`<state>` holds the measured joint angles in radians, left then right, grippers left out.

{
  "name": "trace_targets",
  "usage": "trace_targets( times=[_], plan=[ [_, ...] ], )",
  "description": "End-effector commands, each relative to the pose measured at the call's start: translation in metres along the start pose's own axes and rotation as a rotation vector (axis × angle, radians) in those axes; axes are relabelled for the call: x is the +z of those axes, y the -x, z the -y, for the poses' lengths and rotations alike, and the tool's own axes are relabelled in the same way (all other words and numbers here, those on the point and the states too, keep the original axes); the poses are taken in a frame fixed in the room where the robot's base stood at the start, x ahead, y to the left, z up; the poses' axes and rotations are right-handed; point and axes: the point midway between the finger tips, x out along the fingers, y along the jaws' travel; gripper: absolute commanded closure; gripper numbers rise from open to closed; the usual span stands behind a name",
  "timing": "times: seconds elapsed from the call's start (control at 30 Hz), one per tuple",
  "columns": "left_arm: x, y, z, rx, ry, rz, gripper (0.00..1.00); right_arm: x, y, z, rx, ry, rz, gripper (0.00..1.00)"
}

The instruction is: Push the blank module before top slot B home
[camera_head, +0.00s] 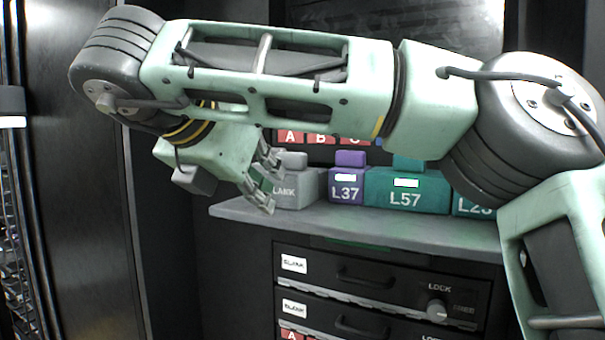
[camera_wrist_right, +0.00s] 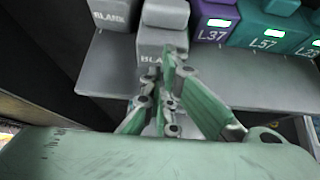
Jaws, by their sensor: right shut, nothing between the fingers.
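A grey blank module (camera_head: 292,190) stands on the shelf (camera_head: 330,225), left of the purple L37 module; in the right wrist view it (camera_wrist_right: 163,38) is directly ahead of the fingers. A second grey blank module (camera_wrist_right: 112,14) stands to its left there; my arm and gripper hide it in the head view. Red labels A (camera_head: 290,137), B (camera_head: 320,138) and C (camera_head: 353,139) show above the modules, partly behind my arm. My right gripper (camera_head: 266,188) is shut and empty, its tips (camera_wrist_right: 170,58) at the nearer blank's front. I cannot tell whether they touch it. My left gripper is not in view.
Purple L37 (camera_head: 346,190) and teal L57 (camera_head: 405,195) modules stand to the right on the shelf, then another teal one (camera_head: 470,207). Below are drawers labelled blank (camera_head: 318,268) with a lock knob (camera_head: 437,310). My right arm spans the upper view.

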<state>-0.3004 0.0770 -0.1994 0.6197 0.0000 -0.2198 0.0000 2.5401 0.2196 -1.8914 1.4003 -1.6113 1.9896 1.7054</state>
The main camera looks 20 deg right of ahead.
Motion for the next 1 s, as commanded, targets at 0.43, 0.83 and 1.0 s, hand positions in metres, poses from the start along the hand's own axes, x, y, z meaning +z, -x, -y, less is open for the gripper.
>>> trace_targets(
  times=[0.43,0.83,1.0],
  plan=[
    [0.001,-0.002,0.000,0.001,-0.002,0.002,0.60,0.015,-0.023,0.000,-0.001,0.000,-0.001,1.00],
    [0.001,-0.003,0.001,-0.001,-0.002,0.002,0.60,0.029,-0.043,0.000,0.000,-0.002,-0.002,1.00],
    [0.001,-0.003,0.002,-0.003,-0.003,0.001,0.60,0.034,-0.051,0.000,-0.001,0.000,-0.001,1.00]
  ],
)
